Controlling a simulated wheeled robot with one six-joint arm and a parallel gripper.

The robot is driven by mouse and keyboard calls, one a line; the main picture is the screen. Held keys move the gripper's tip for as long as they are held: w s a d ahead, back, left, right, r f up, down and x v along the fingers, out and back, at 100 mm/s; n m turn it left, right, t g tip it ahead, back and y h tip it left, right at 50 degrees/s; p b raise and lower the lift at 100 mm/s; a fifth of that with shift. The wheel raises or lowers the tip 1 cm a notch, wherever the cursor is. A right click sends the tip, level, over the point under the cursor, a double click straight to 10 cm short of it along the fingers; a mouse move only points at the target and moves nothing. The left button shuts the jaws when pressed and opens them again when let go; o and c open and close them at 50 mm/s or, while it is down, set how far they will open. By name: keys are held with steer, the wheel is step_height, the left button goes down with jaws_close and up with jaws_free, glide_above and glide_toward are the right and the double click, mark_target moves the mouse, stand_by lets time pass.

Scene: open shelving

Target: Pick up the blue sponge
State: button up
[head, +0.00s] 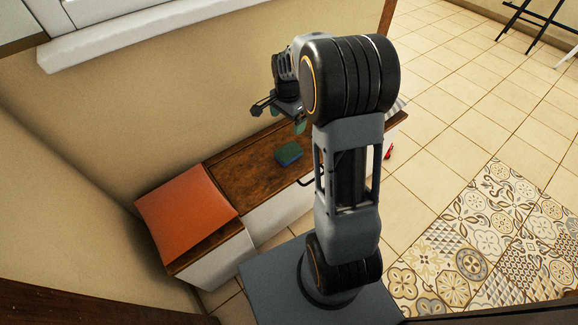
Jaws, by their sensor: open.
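The blue sponge (289,153) lies on the brown wooden top of a low white cabinet. It is a small block with a greenish side showing. My gripper (262,106) is above and beyond the sponge, near the wall side, apart from it. Its jaws are open and nothing shows between them. Part of the gripper is hidden behind my own arm.
An orange cushion (186,215) sits on the left end of the low cabinet (238,170). A beige wall stands behind it, with a white window sill (130,32) above. A small red item (389,153) is right of my arm. The tiled floor at right is mostly clear.

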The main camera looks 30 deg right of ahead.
steer(key=m+b, duration=0.1)
steer(key=b, duration=0.3)
glide_above(289, 151)
step_height(289, 151, down, 11)
steer(key=shift+w+r, duration=0.1)
steer(key=shift+f+b, duration=1.65)
steer(key=shift+f, duration=1.8)
steer(key=shift+r, duration=0.1)
steer(key=c, duration=1)
steer(key=shift+r, duration=0.1)
